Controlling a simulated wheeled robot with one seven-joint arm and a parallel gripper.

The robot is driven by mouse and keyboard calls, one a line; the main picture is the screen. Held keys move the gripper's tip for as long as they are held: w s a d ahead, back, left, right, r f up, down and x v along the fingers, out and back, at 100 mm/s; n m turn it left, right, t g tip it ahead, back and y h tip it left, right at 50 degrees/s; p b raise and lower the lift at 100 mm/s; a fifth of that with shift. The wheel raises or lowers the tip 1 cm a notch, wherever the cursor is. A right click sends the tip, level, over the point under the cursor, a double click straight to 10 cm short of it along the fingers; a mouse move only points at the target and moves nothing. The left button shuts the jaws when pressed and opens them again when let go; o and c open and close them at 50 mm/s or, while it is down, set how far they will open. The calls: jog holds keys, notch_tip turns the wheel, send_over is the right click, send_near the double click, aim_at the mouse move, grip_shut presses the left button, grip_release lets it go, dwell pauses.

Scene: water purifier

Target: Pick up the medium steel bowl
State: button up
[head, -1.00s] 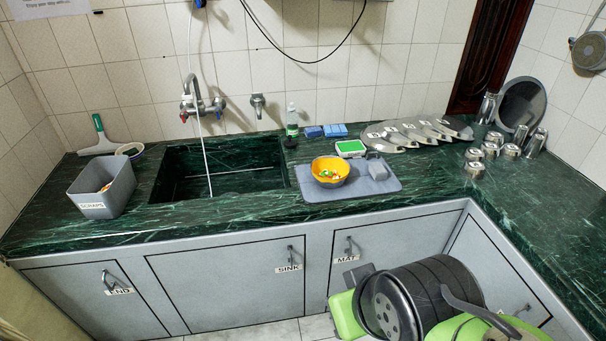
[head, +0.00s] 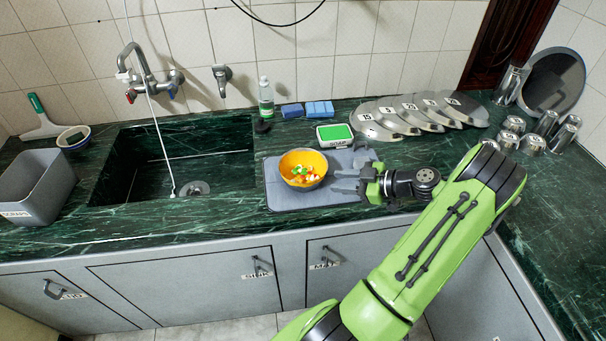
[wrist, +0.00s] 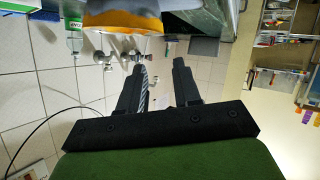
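A bowl (head: 303,182) with a yellow-orange inside and small coloured bits in it stands upright on the grey mat (head: 285,199). Its outer wall also shows orange and grey at the top of the wrist view (wrist: 120,20). No plain steel bowl can be made out. My gripper (head: 345,183) is just right of the bowl, low over the mat, with its fingers pointing left towards it. In the wrist view the two dark fingers (wrist: 160,68) are spread with nothing between them. A gap to the bowl shows in the head view.
A green-and-white box (head: 335,135) and blue sponges (head: 305,109) lie behind the mat. Numbered steel plates (head: 400,114) and steel cups (head: 530,132) stand to the right. The sink (head: 180,165) is left of the mat, with a grey bin (head: 37,188) beyond it.

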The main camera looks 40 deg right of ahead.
jog(key=x, duration=1)
jog(key=shift+s+a, duration=0.15)
jog(key=shift+a, duration=0.05)
jog(key=x, duration=0.5)
jog(key=shift+d+f, duration=0.15)
jog(key=shift+s, duration=0.2)
jog(key=shift+c, duration=0.5)
grip_shut()
